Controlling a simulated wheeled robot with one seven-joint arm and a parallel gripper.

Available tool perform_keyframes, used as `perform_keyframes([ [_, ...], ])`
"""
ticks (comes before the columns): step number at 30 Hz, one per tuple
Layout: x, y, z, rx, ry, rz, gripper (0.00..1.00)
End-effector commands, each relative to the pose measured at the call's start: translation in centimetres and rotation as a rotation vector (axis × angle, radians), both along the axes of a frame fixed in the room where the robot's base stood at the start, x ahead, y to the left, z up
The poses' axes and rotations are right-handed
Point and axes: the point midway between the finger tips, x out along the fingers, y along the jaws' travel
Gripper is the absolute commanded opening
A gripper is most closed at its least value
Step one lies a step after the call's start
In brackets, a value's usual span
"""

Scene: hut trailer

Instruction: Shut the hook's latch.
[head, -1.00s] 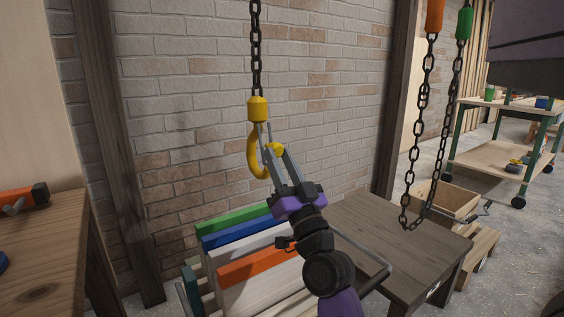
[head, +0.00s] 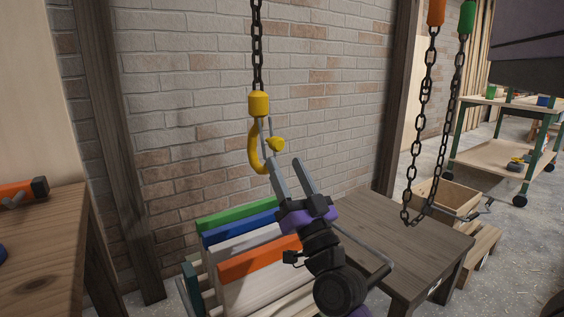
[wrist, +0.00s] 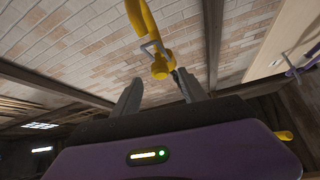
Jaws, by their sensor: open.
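The yellow hook (head: 254,150) hangs from a dark chain in front of the brick wall. It also shows at the top of the wrist view (wrist: 140,18). The latch (head: 264,134) is a thin grey bar near the hook's mouth, beside a yellow knob-like end; it also shows in the wrist view (wrist: 153,47). I cannot tell for sure whether the latch closes the mouth. My gripper (head: 284,162) is open and empty, just below and to the right of the hook. Its left finger overlaps the hook's lower bend in the head view. In the wrist view my gripper (wrist: 158,79) has the hook's end above and between the fingertips.
A crate of coloured boards (head: 240,225) stands below the hook. A dark wooden table (head: 390,235) is to the right, with a hanging chain loop (head: 412,180) over it. A wooden workbench (head: 45,250) is at the left. The air right of the hook is free.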

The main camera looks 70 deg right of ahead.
Motion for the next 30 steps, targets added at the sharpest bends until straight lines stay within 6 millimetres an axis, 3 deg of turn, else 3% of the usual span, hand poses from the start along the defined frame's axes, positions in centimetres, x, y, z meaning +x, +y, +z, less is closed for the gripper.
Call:
perform_keyframes([
  [3,-1.0,1.0,-1.4,0.001,0.002,0.003,0.5],
  [9,-2.1,1.8,-2.1,-0.001,0.001,0.002,0.5],
  [30,-2.2,1.9,-2.1,0.005,-0.006,0.006,0.5],
])
